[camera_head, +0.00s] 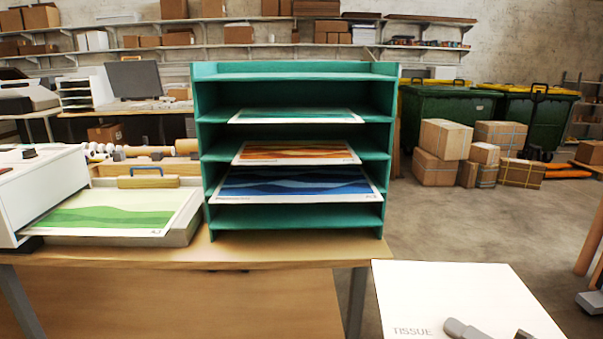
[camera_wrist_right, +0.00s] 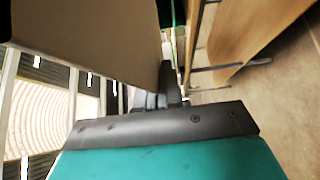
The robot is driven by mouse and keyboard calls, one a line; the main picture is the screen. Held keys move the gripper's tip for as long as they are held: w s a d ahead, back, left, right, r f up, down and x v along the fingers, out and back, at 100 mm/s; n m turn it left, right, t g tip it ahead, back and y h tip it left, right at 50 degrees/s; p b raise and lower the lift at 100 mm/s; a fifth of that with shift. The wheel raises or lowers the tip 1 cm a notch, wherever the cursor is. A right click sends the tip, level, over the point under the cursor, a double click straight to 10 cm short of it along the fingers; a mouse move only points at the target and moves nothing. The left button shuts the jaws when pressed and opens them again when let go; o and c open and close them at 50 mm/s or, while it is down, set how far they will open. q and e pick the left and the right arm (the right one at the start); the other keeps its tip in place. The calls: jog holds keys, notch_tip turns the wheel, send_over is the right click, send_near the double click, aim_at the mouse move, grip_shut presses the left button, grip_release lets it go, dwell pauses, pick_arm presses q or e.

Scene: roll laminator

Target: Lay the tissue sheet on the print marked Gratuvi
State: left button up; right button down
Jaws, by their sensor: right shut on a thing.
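My right gripper (camera_head: 490,332) is at the bottom right of the head view, shut on the near edge of a white sheet (camera_head: 455,292) lettered TISSUE. The sheet is held flat, to the right of the table. In the right wrist view the fingers (camera_wrist_right: 168,95) meet a beige panel, apparently the sheet (camera_wrist_right: 90,40). A teal rack (camera_head: 297,218) holds a green-teal print (camera_head: 295,116), an orange print (camera_head: 296,152) and a blue print (camera_head: 297,184) on separate shelves. A light-green print (camera_head: 115,212) lies at left. The prints' small lettering is too small to read surely. My left gripper is out of view.
A white machine (camera_head: 40,185) stands left on the wooden table (camera_head: 270,252), beside a grey tray (camera_head: 183,235) under the light-green print. The rack's bottom shelf looks empty. Cartons (camera_head: 445,140) and green bins (camera_head: 540,120) stand behind right. Open floor lies right of the table.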

jog(key=shift+s+a+r, duration=0.1)
jog(key=shift+a+r, duration=0.05)
jog(key=shift+r, duration=0.05)
jog(key=shift+w+a+f+m+t+h, duration=0.1)
jog(key=shift+a+f+m+t+h, duration=0.45)
jog(key=shift+m+h, duration=1.05)
jog(key=shift+w+a+f+m+t+h, duration=0.1)
jog(key=shift+a+f+m+t+h, duration=0.45)
jog(key=shift+h, duration=1.65)
jog(key=shift+w+a+f+m+t+h, duration=0.15)
jog(key=shift+a+m+t+h, duration=0.65)
jog(key=shift+m+h, duration=1.05)
jog(key=shift+s+d, duration=0.1)
jog(key=shift+d, duration=0.05)
